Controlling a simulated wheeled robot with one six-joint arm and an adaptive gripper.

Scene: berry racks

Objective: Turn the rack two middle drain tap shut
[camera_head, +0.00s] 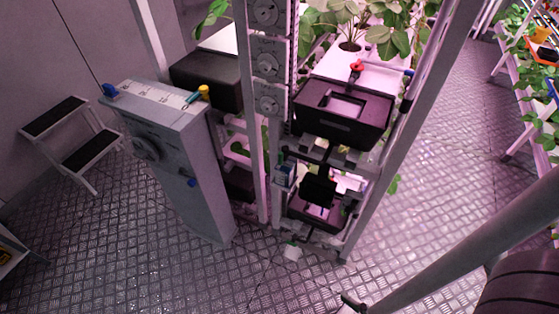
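No label in the camera view tells me which rack is rack two. A planted rack (365,215) stands right of centre, with a black tank (342,112) at its near end. A lower black tank (316,217) is partly hidden. Grey arm parts of mine cross the lower right; I cannot make out gripper fingers.
A grey cabinet (185,170) with blue and yellow fittings stands left of the rack. A step stool (75,140) is at far left. Another planted rack (540,100) is at far right. Metal floor (440,150) is clear between the racks.

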